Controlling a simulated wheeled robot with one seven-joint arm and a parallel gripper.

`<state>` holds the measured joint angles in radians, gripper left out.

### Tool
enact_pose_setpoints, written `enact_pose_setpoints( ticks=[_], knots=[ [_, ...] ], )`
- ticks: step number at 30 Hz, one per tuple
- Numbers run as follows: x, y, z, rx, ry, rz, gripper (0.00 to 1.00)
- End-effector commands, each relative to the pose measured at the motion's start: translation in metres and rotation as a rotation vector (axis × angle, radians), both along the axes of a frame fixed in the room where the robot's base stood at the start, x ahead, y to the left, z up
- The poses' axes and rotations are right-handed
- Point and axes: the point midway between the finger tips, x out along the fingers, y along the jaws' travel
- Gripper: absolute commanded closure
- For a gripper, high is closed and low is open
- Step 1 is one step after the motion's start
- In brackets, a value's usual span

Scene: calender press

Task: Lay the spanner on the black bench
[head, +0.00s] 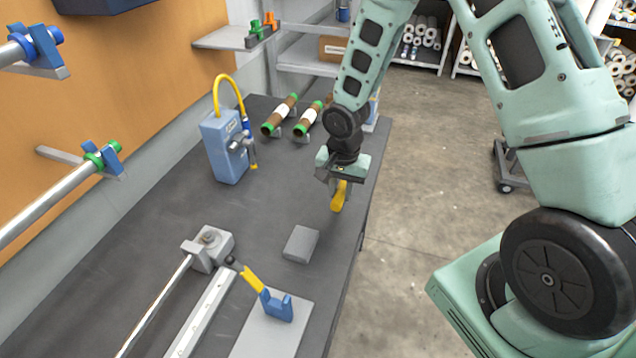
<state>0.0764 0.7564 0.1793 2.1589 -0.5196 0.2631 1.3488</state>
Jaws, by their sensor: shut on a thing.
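My gripper (341,178) is shut on the spanner (339,198), a yellow piece that hangs down below the jaws. The jaws hide its upper part, and its full shape cannot be told. It is held over the right part of the black bench (160,245), near the bench's right edge. It seems to be above the bench top, with no clear contact visible.
A grey block (300,244) lies in front of the gripper. A blue box with a yellow hose (225,148) stands to the left. Brown rolls (280,115) lie behind. Bare bench lies between.

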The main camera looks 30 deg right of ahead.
Motion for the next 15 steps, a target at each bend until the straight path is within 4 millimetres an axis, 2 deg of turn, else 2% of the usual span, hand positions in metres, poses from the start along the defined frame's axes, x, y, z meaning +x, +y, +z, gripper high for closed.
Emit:
enact_pose_setpoints(
  ticks=[8,15],
  knots=[
    [0.000,0.000,-0.006,0.000,0.000,0.000,1.00],
    [0.000,0.000,-0.024,0.000,0.000,0.001,1.00]
  ],
)
